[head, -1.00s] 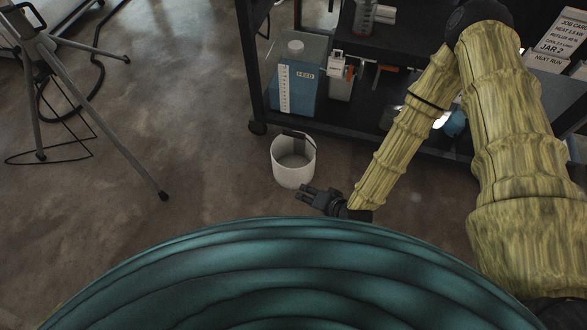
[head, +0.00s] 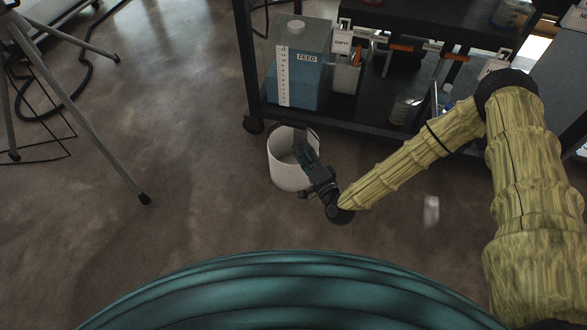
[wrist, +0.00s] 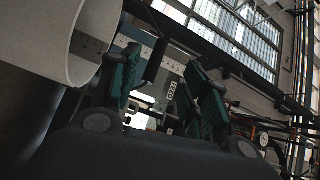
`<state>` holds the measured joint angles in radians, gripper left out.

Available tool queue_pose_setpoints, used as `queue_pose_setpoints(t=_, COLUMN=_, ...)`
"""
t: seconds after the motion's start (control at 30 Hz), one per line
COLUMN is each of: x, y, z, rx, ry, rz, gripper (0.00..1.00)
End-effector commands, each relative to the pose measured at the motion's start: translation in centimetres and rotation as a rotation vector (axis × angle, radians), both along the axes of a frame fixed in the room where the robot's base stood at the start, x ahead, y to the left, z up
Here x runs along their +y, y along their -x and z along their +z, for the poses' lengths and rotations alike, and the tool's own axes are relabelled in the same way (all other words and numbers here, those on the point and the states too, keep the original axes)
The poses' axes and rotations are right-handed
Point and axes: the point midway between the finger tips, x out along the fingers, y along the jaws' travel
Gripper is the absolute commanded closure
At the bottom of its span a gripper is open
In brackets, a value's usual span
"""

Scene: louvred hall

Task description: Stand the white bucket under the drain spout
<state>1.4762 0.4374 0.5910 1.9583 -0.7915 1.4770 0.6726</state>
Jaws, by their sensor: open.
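The white bucket (head: 283,172) stands upright on the floor in front of the dark cart, open at the top. A dark piece, perhaps its handle, shows at its far rim. My gripper (head: 306,158) is open and overlaps the bucket's right side in the head view. Whether a finger touches the bucket, I cannot tell. Several fittings with orange handles (head: 401,47) sit along the cart's shelf edge; which one is the drain spout is unclear.
The dark cart (head: 330,116) stands behind the bucket, with a blue-filled FEED tank (head: 296,72) on its lower shelf. A caster is near the bucket's left. A tripod (head: 82,120) and black cable are at the left. The floor between tripod and bucket is clear.

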Motion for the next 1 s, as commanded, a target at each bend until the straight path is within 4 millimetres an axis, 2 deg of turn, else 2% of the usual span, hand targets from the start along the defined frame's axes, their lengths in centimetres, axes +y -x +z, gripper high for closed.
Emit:
queue_pose_setpoints(t=0.03, x=-0.5, y=-0.7, z=-1.2, rx=-0.022, ry=-0.025, rz=-0.016, gripper=0.54)
queue_pose_setpoints(t=0.2, x=-1.2, y=-2.0, z=-1.2, rx=-0.075, ry=-0.089, rz=-0.042, gripper=0.54)
queue_pose_setpoints(t=0.37, x=-1.5, y=-2.6, z=-1.0, rx=-0.093, ry=-0.112, rz=-0.05, gripper=0.54)
queue_pose_setpoints(t=0.53, x=-0.9, y=-3.7, z=-0.8, rx=-0.095, ry=-0.113, rz=-0.049, gripper=0.54)
queue_pose_setpoints(t=0.8, x=0.6, y=-6.9, z=-0.3, rx=-0.094, ry=-0.111, rz=-0.049, gripper=0.54)
queue_pose_setpoints(t=1.0, x=0.9, y=-7.8, z=-0.2, rx=-0.092, ry=-0.11, rz=-0.049, gripper=0.54)
